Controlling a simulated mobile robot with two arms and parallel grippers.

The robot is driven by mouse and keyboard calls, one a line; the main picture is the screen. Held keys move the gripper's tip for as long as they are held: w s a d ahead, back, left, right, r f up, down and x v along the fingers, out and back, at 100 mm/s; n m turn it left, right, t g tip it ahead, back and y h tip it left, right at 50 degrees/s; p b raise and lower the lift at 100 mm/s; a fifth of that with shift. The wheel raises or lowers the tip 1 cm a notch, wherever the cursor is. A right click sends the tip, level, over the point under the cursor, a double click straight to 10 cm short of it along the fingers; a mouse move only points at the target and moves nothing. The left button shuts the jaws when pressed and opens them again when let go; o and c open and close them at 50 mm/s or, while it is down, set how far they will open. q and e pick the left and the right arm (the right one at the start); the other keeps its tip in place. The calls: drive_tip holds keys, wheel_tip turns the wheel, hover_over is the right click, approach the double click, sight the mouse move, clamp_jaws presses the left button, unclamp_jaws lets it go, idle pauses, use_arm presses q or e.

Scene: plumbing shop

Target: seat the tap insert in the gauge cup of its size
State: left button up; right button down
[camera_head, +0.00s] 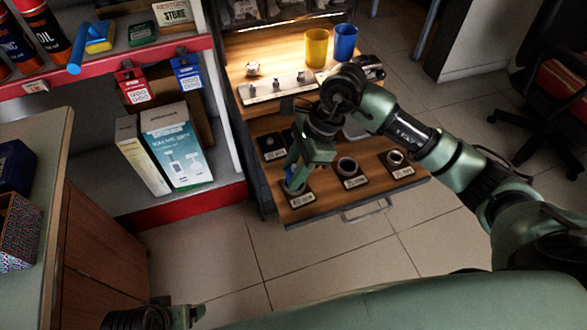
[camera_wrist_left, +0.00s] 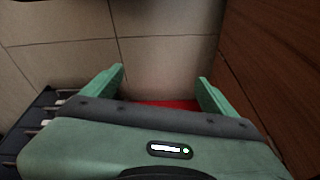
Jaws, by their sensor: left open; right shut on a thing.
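Three dark gauge cups with labelled bases stand in a row on the pulled-out wooden drawer: a left cup (camera_head: 296,188), a middle cup (camera_head: 347,166) and a right cup (camera_head: 395,157). My right gripper (camera_head: 294,174) points down at the left cup and is shut on the tap insert, which is mostly hidden by the fingers; a bit of blue shows beside them. I cannot tell whether the insert is inside the cup or just above it. My left gripper (camera_wrist_left: 160,88) is open and empty over the floor, away from the drawer.
A pale rack (camera_head: 278,88) with small parts stands on the bench above the drawer, near a yellow cup (camera_head: 316,48) and a blue cup (camera_head: 345,43). A red-edged shelf with boxes (camera_head: 176,147) is at the left. The floor before the drawer is clear.

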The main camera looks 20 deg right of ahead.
drive_tip(key=shift+f, duration=0.1)
use_arm(q)
drive_tip(key=shift+r, duration=0.5)
drive_tip(key=shift+r, duration=0.25)
use_arm(e)
drive_tip(key=shift+f, duration=0.2)
use_arm(q)
drive_tip(key=shift+s+r+b, duration=0.1)
drive_tip(key=shift+r+b, duration=0.15)
drive_tip(key=shift+b, duration=0.1)
use_arm(e)
drive_tip(key=shift+f, duration=0.1)
use_arm(q)
drive_tip(key=shift+r, duration=0.1)
use_arm(e)
drive_tip(key=shift+f, duration=0.1)
use_arm(q)
drive_tip(key=shift+r, duration=0.25)
drive_tip(key=shift+s, duration=0.1)
drive_tip(key=shift+r, duration=0.3)
use_arm(e)
drive_tip(key=shift+f, duration=0.15)
